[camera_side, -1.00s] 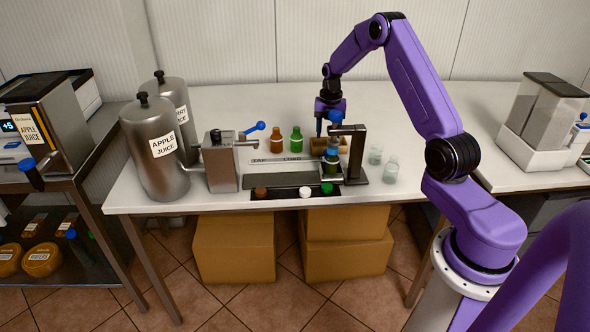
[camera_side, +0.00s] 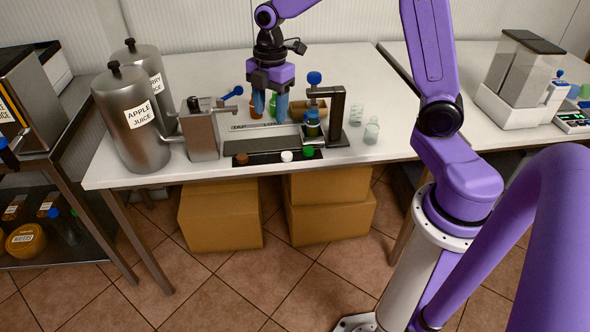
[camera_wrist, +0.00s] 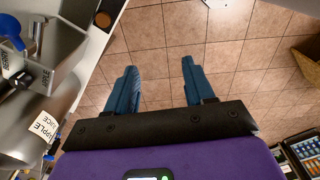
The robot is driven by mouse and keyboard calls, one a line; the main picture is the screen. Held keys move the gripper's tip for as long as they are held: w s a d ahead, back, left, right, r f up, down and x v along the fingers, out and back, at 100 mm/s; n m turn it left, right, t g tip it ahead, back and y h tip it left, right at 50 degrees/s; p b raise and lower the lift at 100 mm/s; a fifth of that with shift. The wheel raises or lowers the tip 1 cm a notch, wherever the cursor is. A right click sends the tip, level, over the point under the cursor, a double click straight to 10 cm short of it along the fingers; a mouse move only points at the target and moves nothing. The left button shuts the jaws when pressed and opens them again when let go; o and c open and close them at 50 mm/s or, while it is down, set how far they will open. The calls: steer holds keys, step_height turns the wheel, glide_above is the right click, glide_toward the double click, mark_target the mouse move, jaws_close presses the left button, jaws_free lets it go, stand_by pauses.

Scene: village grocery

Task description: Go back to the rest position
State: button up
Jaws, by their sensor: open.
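My gripper (camera_side: 270,106) is in the air over the table, left of the black press (camera_side: 337,115), pointing down with its two blue fingers apart. Nothing is between the fingers. In the wrist view my gripper (camera_wrist: 160,70) is open and empty, with tiled floor (camera_wrist: 170,25) beyond it. In the side view the fingers partly cover a brown bottle (camera_side: 256,113) and a green bottle (camera_side: 273,106) behind them. A small bottle (camera_side: 312,129) stands in the press, below the blue-knobbed handle (camera_side: 314,78).
Two steel tanks (camera_side: 133,117) and a tap unit (camera_side: 202,134) stand at left. Brown (camera_side: 241,158), white (camera_side: 287,156) and green (camera_side: 308,152) caps lie in the front strip. Two clear bottles (camera_side: 371,131) stand right of the press. The table's right part is clear.

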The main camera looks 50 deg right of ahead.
steer(key=s+a+r+m, duration=0.1)
steer(key=s+a, duration=0.2)
steer(key=s, duration=0.4)
steer(key=s+a+r+m, duration=0.1)
steer(key=s+a+m, duration=0.15)
steer(key=s, duration=0.35)
steer(key=s+d+m, duration=0.2)
steer(key=s, duration=1.2)
steer(key=shift+s+f, duration=0.15)
steer(key=shift+f, duration=0.1)
